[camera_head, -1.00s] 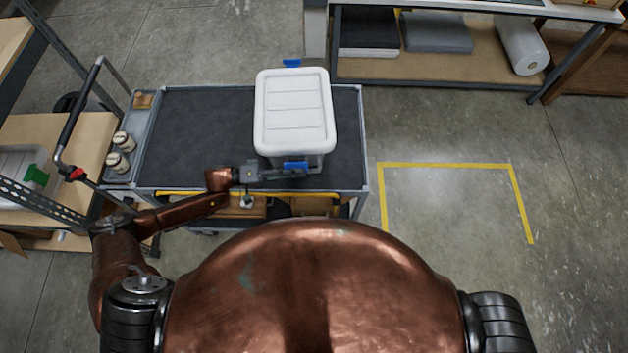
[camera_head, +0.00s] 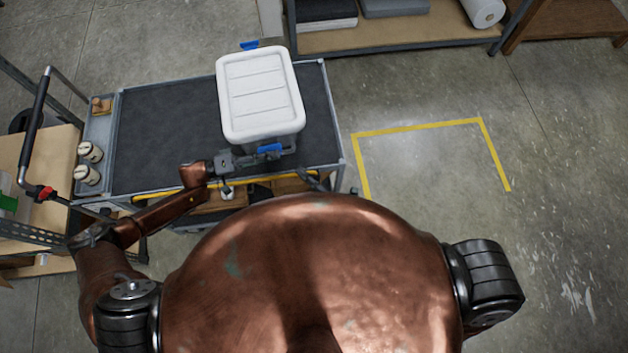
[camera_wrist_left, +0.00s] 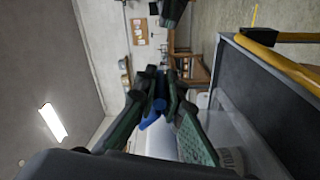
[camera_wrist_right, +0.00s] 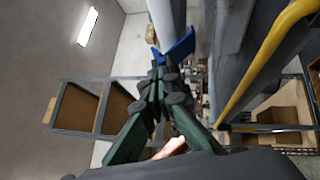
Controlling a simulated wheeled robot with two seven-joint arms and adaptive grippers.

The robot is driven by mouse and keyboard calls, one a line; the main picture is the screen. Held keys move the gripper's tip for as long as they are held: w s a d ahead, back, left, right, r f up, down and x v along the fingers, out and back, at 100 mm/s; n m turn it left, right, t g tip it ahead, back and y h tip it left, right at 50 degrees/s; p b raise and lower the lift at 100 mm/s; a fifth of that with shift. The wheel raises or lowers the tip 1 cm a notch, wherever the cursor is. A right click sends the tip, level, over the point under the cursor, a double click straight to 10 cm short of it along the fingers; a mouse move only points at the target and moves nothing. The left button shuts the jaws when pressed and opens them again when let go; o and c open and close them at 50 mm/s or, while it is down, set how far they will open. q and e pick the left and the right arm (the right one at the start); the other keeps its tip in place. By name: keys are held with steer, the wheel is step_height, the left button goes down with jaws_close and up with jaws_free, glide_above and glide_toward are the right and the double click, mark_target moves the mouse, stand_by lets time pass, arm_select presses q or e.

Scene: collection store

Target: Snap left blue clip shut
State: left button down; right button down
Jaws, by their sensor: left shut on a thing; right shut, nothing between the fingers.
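A white-lidded box (camera_head: 262,92) stands on the cart. A blue clip (camera_head: 269,149) is on its near side and another blue clip (camera_head: 249,45) on its far side. My left gripper (camera_head: 254,157) is at the near clip. In the left wrist view its fingers (camera_wrist_left: 158,88) are shut on the blue clip (camera_wrist_left: 153,117), partly hiding it. In the right wrist view my right gripper (camera_wrist_right: 160,66) is shut and empty. A blue clip (camera_wrist_right: 178,46) shows just past its fingertips, its flap angled out from the box. Whether they touch I cannot tell. My torso hides most of the right arm in the head view.
The cart's dark top (camera_head: 165,130) is clear left of the box. A yellow bar (camera_wrist_right: 258,70) runs along the cart's near side. A floor area marked with yellow tape (camera_head: 425,160) on the right is empty.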

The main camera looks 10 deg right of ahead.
mark_target(282, 153)
arm_select(q)
steer(key=shift+w+r, duration=0.1)
steer(key=shift+r, duration=0.05)
arm_select(e)
steer(key=x, duration=0.6)
steer(key=shift+s, duration=0.1)
steer(key=shift+w+a+r, duration=0.25)
steer(key=shift+w+r, duration=0.1)
steer(key=shift+w, duration=0.15)
arm_select(q)
steer(key=c, duration=2)
jaws_free()
